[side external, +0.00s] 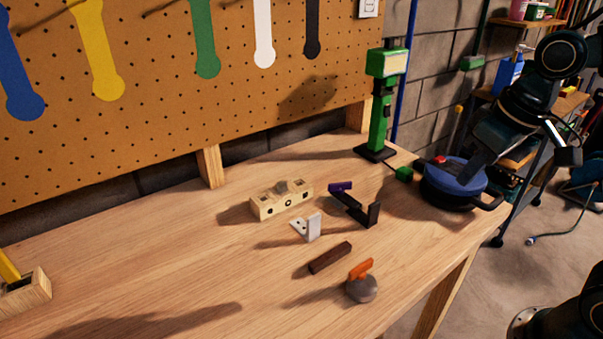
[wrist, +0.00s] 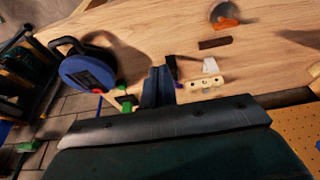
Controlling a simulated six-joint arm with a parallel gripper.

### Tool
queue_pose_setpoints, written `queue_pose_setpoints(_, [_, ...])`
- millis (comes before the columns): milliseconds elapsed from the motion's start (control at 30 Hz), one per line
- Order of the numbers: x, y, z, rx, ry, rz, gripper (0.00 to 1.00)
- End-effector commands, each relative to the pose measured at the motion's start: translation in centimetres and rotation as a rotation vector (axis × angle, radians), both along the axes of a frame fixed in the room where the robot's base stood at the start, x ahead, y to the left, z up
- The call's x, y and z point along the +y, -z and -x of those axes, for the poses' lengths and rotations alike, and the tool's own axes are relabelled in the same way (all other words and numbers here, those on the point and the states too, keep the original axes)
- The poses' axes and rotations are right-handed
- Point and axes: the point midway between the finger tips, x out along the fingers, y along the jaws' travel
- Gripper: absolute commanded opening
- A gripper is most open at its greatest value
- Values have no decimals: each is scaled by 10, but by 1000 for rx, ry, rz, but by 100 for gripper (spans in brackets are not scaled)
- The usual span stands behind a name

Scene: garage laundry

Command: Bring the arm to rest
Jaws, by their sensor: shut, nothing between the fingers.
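My arm reaches down from the upper right in the side view.
On the bench are a wooden block with holes (side external: 282,200), a black bracket with a purple end (side external: 358,209), a white bracket (side external: 308,228), a dark brown bar (side external: 330,257) and an orange-handled grey tool (side external: 362,284). A green stand (side external: 379,115) rises behind. The left foreground is mostly clear.

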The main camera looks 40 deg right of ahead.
Motion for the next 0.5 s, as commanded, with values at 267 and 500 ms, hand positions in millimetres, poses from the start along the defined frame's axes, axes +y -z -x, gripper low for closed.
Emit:
queue_pose_setpoints(267, [-3, -11, 42, -115, 3, 2, 0])
queue_pose_setpoints(500, [-5, -12, 64, -174, 3, 5, 0])
